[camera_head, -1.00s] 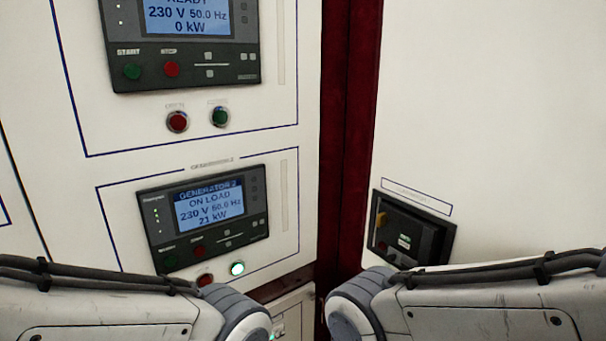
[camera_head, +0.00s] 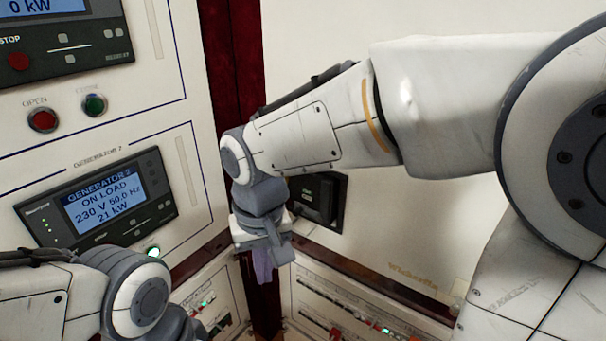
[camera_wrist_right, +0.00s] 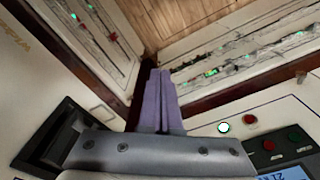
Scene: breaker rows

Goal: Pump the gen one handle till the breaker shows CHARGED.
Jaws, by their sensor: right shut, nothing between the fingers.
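A black framed unit (camera_head: 318,197) is set in the white right-hand wall, partly behind my right arm in the head view. It also shows at the left of the right wrist view (camera_wrist_right: 58,135). No handle or CHARGED sign can be made out on it, and I cannot tell which generator it serves. My right gripper (camera_head: 264,268) points down in front of the dark red corner post, to the left of and below the black unit. Its purple fingers (camera_wrist_right: 161,100) are together and empty. My left forearm is at lower left; its gripper is out of view.
The Generator 2 panel (camera_head: 98,197) reads ON LOAD, 230 V, 21 kW. Above it are a red button (camera_head: 43,121), a green button (camera_head: 95,104) and a cut-off panel. Low breaker rows (camera_head: 350,308) with green lights run along both walls below my gripper.

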